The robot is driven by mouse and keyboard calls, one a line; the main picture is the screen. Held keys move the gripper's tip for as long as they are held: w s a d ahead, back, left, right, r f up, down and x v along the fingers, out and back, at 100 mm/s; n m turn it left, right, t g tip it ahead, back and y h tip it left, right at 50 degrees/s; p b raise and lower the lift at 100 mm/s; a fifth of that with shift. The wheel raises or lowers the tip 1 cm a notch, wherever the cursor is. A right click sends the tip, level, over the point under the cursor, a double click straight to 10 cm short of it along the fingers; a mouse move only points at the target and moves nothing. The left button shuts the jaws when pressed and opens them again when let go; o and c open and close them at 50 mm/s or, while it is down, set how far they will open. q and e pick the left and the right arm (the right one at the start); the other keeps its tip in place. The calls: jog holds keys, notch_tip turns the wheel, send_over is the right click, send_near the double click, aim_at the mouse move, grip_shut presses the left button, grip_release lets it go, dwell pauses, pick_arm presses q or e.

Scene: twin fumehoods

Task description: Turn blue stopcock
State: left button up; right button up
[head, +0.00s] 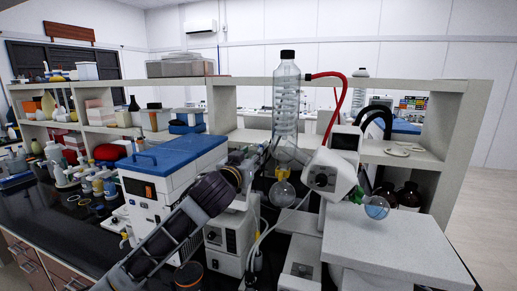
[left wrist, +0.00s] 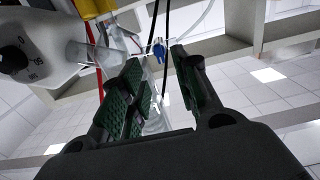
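The blue stopcock (left wrist: 158,46) shows small in the left wrist view, on clear glass, in line with the gap between my left fingertips. I cannot tell whether the fingers touch it. In the head view I cannot make it out. My left gripper (left wrist: 157,60) is open, with dark green padded fingers on either side of the gap. In the head view my left gripper (head: 258,165) reaches in from the lower left, close to the glass condenser (head: 286,105) of the rotary evaporator. My right gripper is not in view.
A red hose (head: 334,82) runs from the condenser's top. The evaporator's white head (head: 330,175) with a dial stands to the right. A blue-topped white unit (head: 170,165) stands left of my arm. A grey slab (head: 395,240) lies at the front right. Shelves stand behind.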

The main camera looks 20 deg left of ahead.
pick_arm(q)
jog(key=w+p, duration=0.2)
jog(key=w, duration=0.5)
jog(key=shift+w+d, duration=0.15)
dwell(0.3)
grip_shut()
